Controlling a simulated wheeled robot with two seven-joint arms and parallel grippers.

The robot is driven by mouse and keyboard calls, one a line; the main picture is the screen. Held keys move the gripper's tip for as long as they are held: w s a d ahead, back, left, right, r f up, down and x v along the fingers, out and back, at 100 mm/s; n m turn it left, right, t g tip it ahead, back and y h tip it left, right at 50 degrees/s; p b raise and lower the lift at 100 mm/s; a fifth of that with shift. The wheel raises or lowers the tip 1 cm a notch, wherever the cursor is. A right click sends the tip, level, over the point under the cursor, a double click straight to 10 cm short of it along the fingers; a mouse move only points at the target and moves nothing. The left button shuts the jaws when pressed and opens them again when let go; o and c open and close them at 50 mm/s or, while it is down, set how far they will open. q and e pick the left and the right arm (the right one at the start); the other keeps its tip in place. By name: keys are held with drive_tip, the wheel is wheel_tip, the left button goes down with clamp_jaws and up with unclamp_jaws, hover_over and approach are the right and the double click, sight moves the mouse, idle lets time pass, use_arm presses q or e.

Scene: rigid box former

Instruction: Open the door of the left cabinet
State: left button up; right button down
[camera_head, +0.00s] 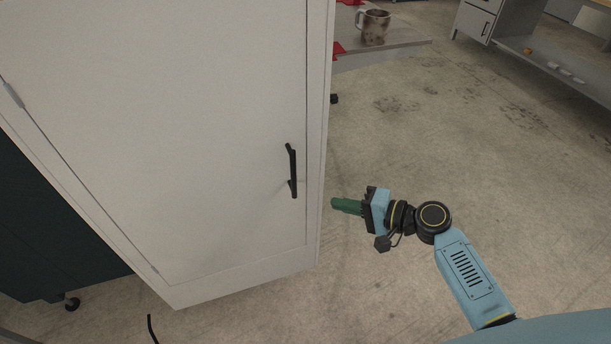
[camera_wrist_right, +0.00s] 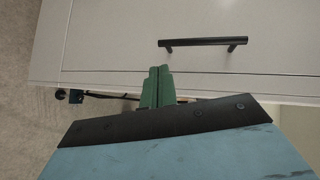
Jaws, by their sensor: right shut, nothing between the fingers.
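The white cabinet door (camera_head: 190,130) fills the left of the head view and looks closed in its frame. Its hinges are on the left side. A black bar handle (camera_head: 292,171) stands near the door's right edge; the handle also shows in the right wrist view (camera_wrist_right: 203,43). My right gripper (camera_head: 335,203) has green fingers and is shut and empty. It is to the right of the cabinet and a little below the handle, apart from it. In the right wrist view my right gripper (camera_wrist_right: 158,70) points toward the door, below the handle. My left gripper is not in view.
A dark wheeled cabinet (camera_head: 50,220) stands at the left of the white cabinet. A cart shelf with a mug (camera_head: 374,27) is behind at the top. A grey workbench (camera_head: 477,22) stands at the far right. The concrete floor (camera_head: 400,140) on the right is open.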

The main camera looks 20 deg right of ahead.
wheel_tip(320, 180, up, 8)
drive_tip(key=w+d+t+y, duration=0.1)
drive_tip(key=w+t+y, duration=0.1)
drive_tip(key=y, duration=0.1)
approach(282, 153)
drive_tip(key=shift+m, duration=0.4)
drive_tip(key=x, duration=0.4)
drive_tip(key=shift+w+r+b, duration=0.1)
drive_tip(key=shift+w+b, duration=0.1)
drive_tip(key=shift+b, duration=0.15)
drive_tip(key=shift+a, duration=0.1)
